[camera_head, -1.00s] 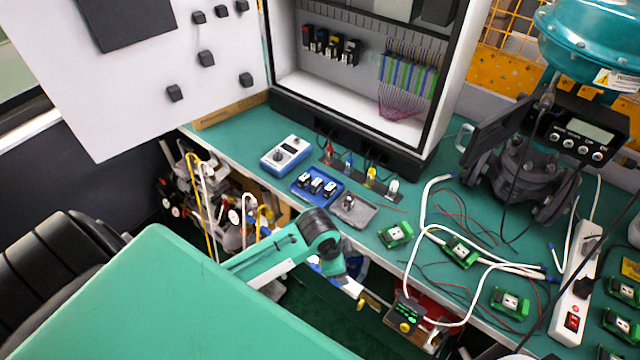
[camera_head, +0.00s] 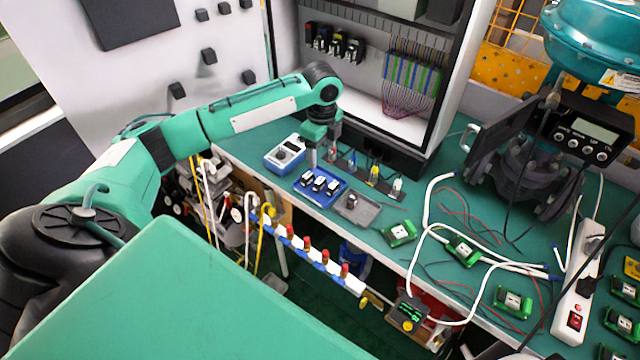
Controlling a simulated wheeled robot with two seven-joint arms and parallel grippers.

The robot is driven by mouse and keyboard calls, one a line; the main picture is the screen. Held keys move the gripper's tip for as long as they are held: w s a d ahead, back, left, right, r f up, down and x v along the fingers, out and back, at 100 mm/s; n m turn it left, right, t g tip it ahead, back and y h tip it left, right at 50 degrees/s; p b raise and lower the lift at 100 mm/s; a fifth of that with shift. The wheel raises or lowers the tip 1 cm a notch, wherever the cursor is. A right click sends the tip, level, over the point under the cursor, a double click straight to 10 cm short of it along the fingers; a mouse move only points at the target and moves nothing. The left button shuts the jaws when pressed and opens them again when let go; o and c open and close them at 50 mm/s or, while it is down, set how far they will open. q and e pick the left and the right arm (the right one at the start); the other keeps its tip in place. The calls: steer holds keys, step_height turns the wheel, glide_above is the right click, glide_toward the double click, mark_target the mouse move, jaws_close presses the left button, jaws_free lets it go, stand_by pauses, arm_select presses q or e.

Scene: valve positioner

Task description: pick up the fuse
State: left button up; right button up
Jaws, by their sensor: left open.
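Small black-and-white blocks, which look like fuses (camera_head: 319,184), stand in a row in a blue tray (camera_head: 338,196) on the green bench. A similar dark part (camera_head: 352,201) sits in the grey tray (camera_head: 368,215) just to the right. I cannot tell for certain which one is the task's fuse. My left gripper (camera_head: 322,154) points down above the back edge of the blue tray, its fingers apart and empty, near the blue meter. My right gripper is not in view.
A blue-and-white meter (camera_head: 285,154) stands left of the trays. Several coloured-tip probes (camera_head: 373,174) stand behind them, before the open cabinet (camera_head: 400,130). Green modules (camera_head: 398,233) and white cables lie to the right. A valve positioner (camera_head: 575,135) stands at the back right.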

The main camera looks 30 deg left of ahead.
arm_select(q)
steer(key=p, duration=0.1)
glide_above(320, 180)
steer(key=f, duration=0.8)
steer(key=shift+s+d, duration=0.2)
step_height(320, 180, down, 4)
steer(key=shift+w+a+f+p, duration=0.1)
steer(key=shift+a+p, duration=0.05)
steer(key=shift+p, duration=0.85)
steer(key=shift+f, duration=0.55)
steer(key=c, duration=1.1)
steer(key=shift+o, duration=0.2)
steer(key=shift+r, duration=0.1)
